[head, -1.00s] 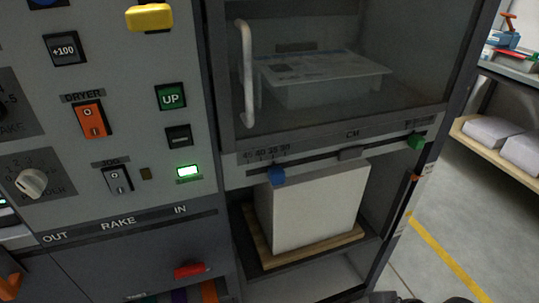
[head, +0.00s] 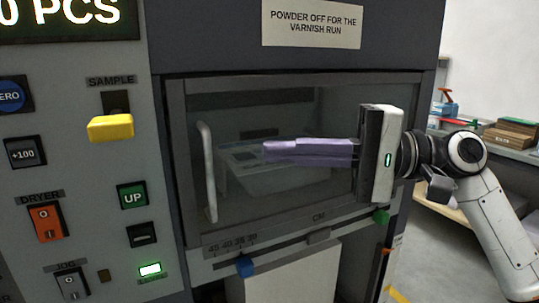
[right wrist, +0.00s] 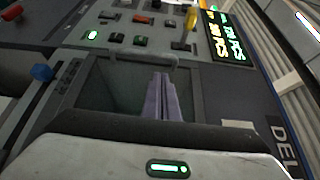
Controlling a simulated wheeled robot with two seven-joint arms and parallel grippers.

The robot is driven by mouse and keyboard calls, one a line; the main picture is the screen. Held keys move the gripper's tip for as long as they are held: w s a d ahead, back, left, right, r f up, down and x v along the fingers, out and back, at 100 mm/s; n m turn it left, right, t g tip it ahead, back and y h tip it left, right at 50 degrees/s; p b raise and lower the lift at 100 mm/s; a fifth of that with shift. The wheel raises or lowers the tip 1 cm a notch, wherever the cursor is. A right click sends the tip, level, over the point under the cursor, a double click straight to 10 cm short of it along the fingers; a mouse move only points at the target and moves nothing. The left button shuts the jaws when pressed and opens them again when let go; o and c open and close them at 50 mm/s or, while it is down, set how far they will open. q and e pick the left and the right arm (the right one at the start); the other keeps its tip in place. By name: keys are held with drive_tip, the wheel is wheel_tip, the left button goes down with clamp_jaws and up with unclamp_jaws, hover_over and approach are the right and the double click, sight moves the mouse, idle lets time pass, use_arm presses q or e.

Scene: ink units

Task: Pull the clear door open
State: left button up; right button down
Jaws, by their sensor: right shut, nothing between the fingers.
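The clear door (head: 290,110) is a see-through panel in a dark frame, and it looks shut. Its pale upright handle (head: 208,170) is at the door's left side. A stack of sheets shows dimly behind the panel. My right gripper (head: 266,151) is in front of the door, fingers together and empty, pointing left towards the handle with a gap between them. In the right wrist view the fingers (right wrist: 160,100) point towards the handle (right wrist: 148,60), which lies across beyond the tips. My left gripper is not in view.
A control panel with a yellow lever (head: 111,127) and several buttons stands left of the door. A shelf with boxes (head: 510,140) is at the right.

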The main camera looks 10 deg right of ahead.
sight(229, 152)
drive_tip(key=p+x, duration=0.1)
drive_tip(key=x, duration=0.7)
drive_tip(key=shift+a, duration=0.2)
drive_tip(key=shift+s, duration=0.1)
